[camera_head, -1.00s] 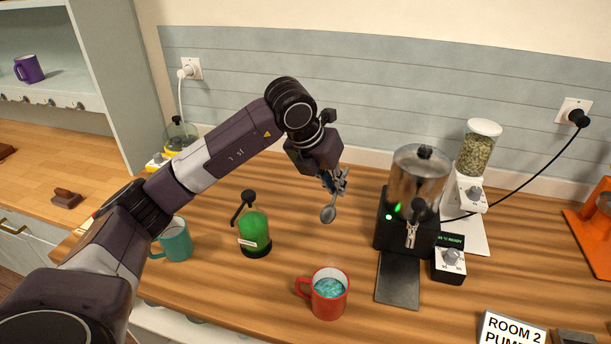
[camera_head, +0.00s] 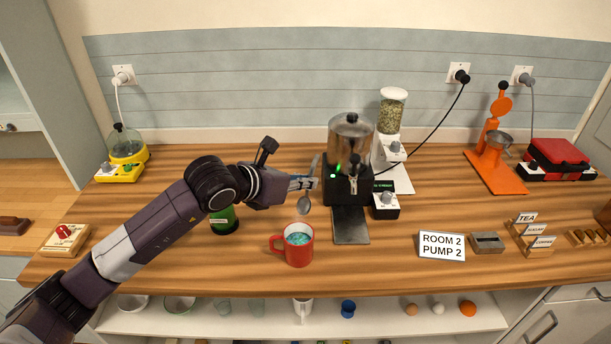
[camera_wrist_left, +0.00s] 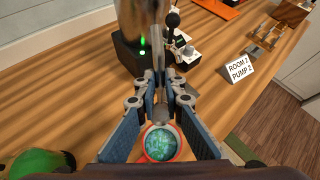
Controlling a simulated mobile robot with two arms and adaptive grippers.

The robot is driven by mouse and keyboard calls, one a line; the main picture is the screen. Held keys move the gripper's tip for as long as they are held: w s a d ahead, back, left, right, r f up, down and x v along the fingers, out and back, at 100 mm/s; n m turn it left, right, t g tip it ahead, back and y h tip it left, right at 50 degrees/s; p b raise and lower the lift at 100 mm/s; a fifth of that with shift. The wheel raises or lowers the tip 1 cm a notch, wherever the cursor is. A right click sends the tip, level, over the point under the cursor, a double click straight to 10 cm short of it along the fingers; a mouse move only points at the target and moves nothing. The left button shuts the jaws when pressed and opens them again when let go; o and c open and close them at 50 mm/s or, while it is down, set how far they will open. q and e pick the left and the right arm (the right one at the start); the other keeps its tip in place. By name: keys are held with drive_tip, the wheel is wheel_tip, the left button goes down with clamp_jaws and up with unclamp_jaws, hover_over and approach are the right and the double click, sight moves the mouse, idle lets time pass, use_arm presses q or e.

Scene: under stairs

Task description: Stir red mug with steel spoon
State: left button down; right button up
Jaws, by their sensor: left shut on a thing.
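The red mug (camera_head: 300,257) stands upright on the wooden counter, its handle to the left, with a bluish-green liquid inside. It also shows in the left wrist view (camera_wrist_left: 149,153) below the fingers. My left gripper (camera_head: 304,183) is shut on the steel spoon (camera_head: 304,206), with the bowl pointing down. The bowl appears just above and behind the mug's rim, outside the liquid. In the left wrist view the spoon's handle (camera_wrist_left: 159,66) stands between the fingers (camera_wrist_left: 160,95), and the bowl is hard to make out. My right gripper is out of view.
A black dispenser (camera_head: 345,184) with a metal tank stands close right of the gripper, with a dark plate (camera_head: 350,226) in front. A green bottle (camera_head: 224,220) is partly behind my left arm. A ROOM 2 PUMP 2 sign (camera_head: 441,246) stands to the right. The counter's front edge is near the mug.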

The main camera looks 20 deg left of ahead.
sight(305, 204)
use_arm(q)
drive_tip(key=shift+s+f, duration=0.25)
drive_tip(key=shift+s, duration=0.1)
drive_tip(key=shift+s+a+f, duration=0.15)
drive_tip(key=shift+s+f, duration=0.2)
drive_tip(key=shift+f, duration=0.15)
drive_tip(key=shift+s+f, duration=0.1)
drive_tip(key=shift+f, duration=0.2)
drive_tip(key=shift+s+a+f+b, duration=0.1)
drive_tip(key=shift+s+f+b, duration=0.35)
drive_tip(key=shift+f, duration=0.3)
drive_tip(key=shift+s+a+f+b, duration=0.1)
drive_tip(key=shift+s+f+b, duration=0.2)
drive_tip(key=shift+f+b, duration=0.4)
drive_tip(key=s+a+f+b, duration=0.1)
drive_tip(key=s+f+b, duration=0.3)
drive_tip(key=f+b, duration=0.3)
drive_tip(key=b, duration=0.2)
drive_tip(key=shift+s+a+f+b, duration=0.15)
drive_tip(key=shift+s+f+b, duration=0.15)
drive_tip(key=shift+f+b, duration=0.1)
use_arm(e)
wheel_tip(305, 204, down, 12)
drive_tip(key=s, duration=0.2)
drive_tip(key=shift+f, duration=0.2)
use_arm(q)
drive_tip(key=shift+r, duration=0.2)
